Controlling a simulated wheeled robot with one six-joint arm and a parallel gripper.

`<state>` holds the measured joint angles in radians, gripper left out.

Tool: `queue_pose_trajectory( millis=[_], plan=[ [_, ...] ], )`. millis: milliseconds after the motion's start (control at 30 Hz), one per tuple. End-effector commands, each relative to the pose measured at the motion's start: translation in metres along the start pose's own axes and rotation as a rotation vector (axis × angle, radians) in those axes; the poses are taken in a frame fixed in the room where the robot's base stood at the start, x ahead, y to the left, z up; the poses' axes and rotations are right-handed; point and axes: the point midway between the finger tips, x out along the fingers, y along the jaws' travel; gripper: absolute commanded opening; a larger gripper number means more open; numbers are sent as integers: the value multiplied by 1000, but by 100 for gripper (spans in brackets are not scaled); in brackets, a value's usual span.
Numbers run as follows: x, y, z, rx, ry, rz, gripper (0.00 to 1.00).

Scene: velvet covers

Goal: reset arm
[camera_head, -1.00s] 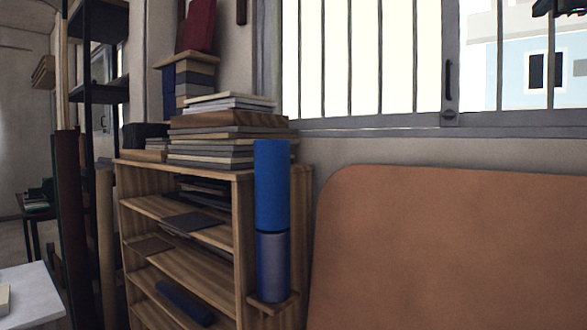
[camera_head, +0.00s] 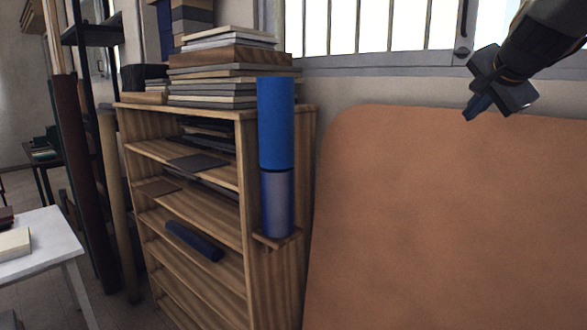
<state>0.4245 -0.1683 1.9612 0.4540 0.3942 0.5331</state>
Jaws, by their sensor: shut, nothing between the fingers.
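My gripper (camera_head: 474,112) is at the upper right of the head view, at the end of my dark arm, which comes in from the top right corner. Its fingers are shut with nothing between them. They point down and to the left, in front of the upper edge of a large brown panel (camera_head: 450,220). I cannot tell the distance between the gripper and the panel. Most of my arm is outside the picture.
A wooden shelf unit (camera_head: 245,200) with stacked boards (camera_head: 215,85) on top stands left of centre. A blue cylinder (camera_head: 276,125) stands at its right side on a small ledge. A white table (camera_head: 40,243) is at lower left. A barred window (camera_head: 380,25) is behind.

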Motion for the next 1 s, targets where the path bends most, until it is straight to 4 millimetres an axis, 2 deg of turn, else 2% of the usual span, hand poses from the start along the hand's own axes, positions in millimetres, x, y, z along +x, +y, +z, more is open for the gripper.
queue_pose_trajectory(
  millis=[33, 100, 167, 300, 433, 500, 600, 700, 800, 900, 1000],
  plan=[
    [15, 19, 29, -61, -50, 39, 0],
    [31, 45, 67, -156, -115, 89, 0],
    [41, 69, 100, -240, -174, 130, 0],
    [55, 130, 176, -448, -321, 214, 0],
    [52, 190, 243, -653, -472, 278, 0],
    [45, 224, 276, -768, -556, 305, 0],
    [31, 269, 315, -922, -672, 334, 0],
    [15, 305, 342, -1049, -768, 351, 0],
    [2, 330, 357, -1135, -834, 359, 0],
    [-5, 342, 364, -1177, -868, 363, 0],
    [-7, 346, 366, -1191, -878, 364, 0]
  ],
)
